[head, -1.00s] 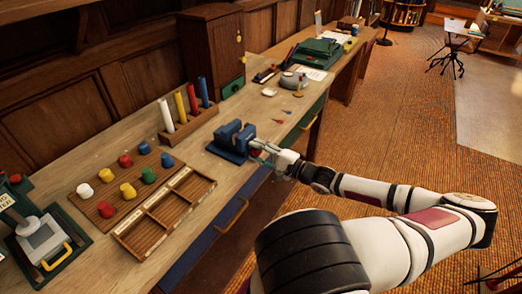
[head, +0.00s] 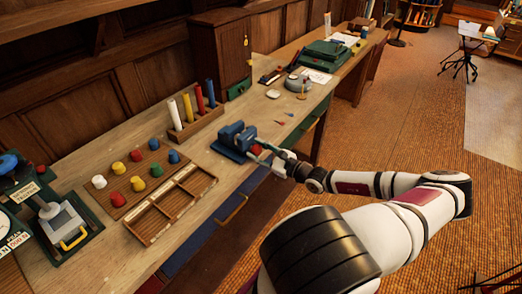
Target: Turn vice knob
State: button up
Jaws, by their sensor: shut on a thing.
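The blue vice (head: 231,142) is fixed near the front edge of the wooden workbench. A small red knob (head: 256,150) shows at its front right side. My gripper (head: 260,151) reaches in from the right, with its fingers on either side of the red knob and shut on it. The fingers partly cover the knob, so its turn angle cannot be told.
A compartment tray (head: 172,206) and a board of coloured knobs (head: 127,191) lie left of the vice. A rack of coloured cylinders (head: 193,127) stands behind. A wooden cabinet (head: 220,57) is at the back. Floor is open at right.

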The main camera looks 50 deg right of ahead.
jog(key=m+p, duration=0.1)
jog(key=m, duration=0.5)
jog(key=shift+d+p, duration=0.15)
jog(key=shift+p, duration=0.2)
jog(key=m, duration=0.6)
jog(key=shift+d+f+m, duration=0.1)
jog(key=shift+f+m, duration=0.05)
jog(key=shift+m, duration=0.25)
jog(key=m, duration=0.6)
jog(key=shift+w+d+f+b, duration=0.1)
jog(key=shift+f+b, duration=0.05)
jog(key=shift+b, duration=0.2)
jog(key=m, duration=0.4)
jog(key=shift+f+m+b, duration=0.1)
jog(key=shift+m+b, duration=0.2)
jog(key=shift+b, duration=0.1)
jog(key=shift+m, duration=1.4)
jog(key=shift+b, duration=0.3)
jog(key=o, duration=1.2)
